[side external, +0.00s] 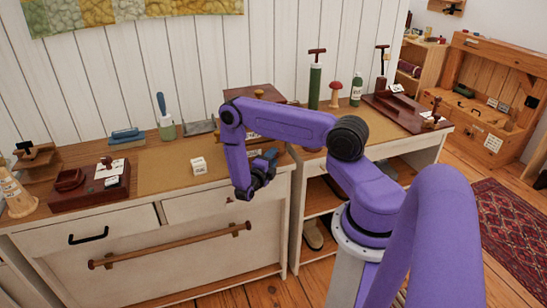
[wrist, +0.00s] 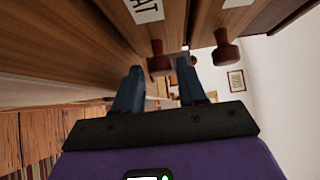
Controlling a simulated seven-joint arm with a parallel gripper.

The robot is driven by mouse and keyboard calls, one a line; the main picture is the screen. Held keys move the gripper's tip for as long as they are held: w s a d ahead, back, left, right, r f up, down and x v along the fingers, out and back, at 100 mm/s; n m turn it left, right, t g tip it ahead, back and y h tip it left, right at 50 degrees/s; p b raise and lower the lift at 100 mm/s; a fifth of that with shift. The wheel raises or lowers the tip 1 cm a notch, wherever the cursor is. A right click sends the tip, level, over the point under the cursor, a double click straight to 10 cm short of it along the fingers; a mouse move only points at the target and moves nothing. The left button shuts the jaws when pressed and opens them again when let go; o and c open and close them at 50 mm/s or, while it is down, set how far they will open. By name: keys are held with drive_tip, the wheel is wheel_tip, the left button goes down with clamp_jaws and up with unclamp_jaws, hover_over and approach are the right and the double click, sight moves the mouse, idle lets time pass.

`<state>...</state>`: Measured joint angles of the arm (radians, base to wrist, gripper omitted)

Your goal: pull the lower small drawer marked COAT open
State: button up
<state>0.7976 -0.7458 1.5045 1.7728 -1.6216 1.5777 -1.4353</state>
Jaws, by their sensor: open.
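A brown wooden drawer box (side external: 253,92) stands at the back of the left cabinet top in the side view, largely hidden behind my arm. In the wrist view, a white label (wrist: 145,9) ending in "AT" is cut off by the top edge. Near it, a dark red-brown knob (wrist: 158,63) sticks out from the wooden front, and a second knob (wrist: 225,50) is to the right. My gripper (wrist: 160,80) is open, its blue-grey fingers apart, with the first knob showing between the fingertips. Contact cannot be told. My gripper also shows at the cabinet's front edge in the side view (side external: 266,163).
A stamp tray (side external: 95,190) is farther left. A long wooden rail (side external: 170,245) crosses the cabinet front below.

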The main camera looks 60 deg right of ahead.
drive_tip(key=shift+d, duration=0.8)
drive_tip(key=shift+c, duration=0.3)
clamp_jaws()
drive_tip(key=s+a, duration=0.8)
drive_tip(key=shift+a, duration=0.1)
drive_tip(key=shift+o, duration=0.3)
unclamp_jaws()
